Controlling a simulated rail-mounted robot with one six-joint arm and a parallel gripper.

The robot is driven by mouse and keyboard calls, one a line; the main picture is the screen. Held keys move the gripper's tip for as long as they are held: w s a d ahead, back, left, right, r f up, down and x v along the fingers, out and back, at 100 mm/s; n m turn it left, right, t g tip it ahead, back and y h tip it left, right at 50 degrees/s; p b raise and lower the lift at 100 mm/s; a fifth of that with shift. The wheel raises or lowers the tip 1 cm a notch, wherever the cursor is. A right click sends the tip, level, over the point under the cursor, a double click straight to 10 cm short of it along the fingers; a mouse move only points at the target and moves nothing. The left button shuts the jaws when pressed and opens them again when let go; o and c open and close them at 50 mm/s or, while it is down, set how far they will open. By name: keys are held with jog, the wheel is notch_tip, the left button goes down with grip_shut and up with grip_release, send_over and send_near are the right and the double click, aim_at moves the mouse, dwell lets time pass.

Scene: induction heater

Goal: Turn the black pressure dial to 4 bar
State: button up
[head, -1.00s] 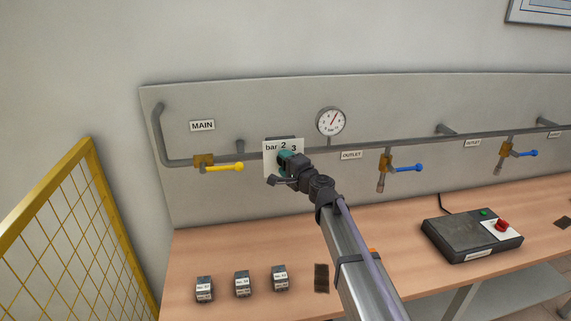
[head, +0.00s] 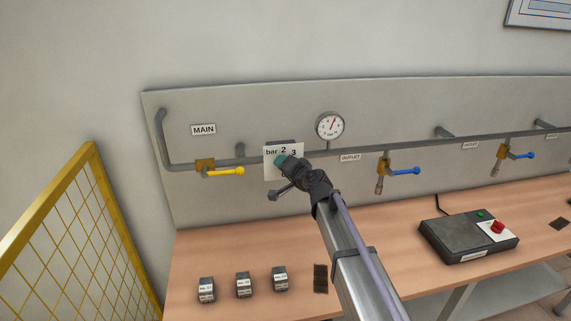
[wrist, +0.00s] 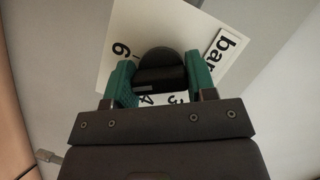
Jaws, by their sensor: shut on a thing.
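The black pressure dial (wrist: 161,72) sits on a white scale plate in the wrist view, between the two green fingers of my gripper (wrist: 161,80). The fingers are shut on the dial. The plate (wrist: 118,30) shows "bar", 6, 4 and 3 around the dial. In the head view my gripper (head: 281,162) covers the dial, and the plate (head: 270,148) shows "bar", 2 and 3. The dial's pointer mark cannot be read. A round pressure gauge (head: 330,126) hangs above right of the plate, its red needle tilted up to the right.
A yellow-handled valve (head: 225,171) is left of the plate under the MAIN label. Blue-handled valves (head: 405,170) sit to the right. Small labelled blocks (head: 243,284) and a black control box (head: 468,237) stand on the wooden bench. A yellow mesh fence (head: 60,220) is at left.

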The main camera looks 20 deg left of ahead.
jog(key=n+h+p, duration=0.2)
jog(key=n, duration=0.2)
jog(key=shift+s, duration=0.1)
jog(key=n+t+h, duration=0.1)
jog(key=n+h, duration=0.1)
jog(key=n, duration=0.1)
jog(key=shift+n+h, duration=0.4)
jog(key=shift+p, duration=0.3)
jog(key=o, duration=0.9)
jog(key=shift+o, duration=0.2)
jog(key=p+v, duration=0.4)
jog(key=v, duration=0.6)
jog(key=shift+s, duration=0.4)
jog(key=shift+d, duration=0.1)
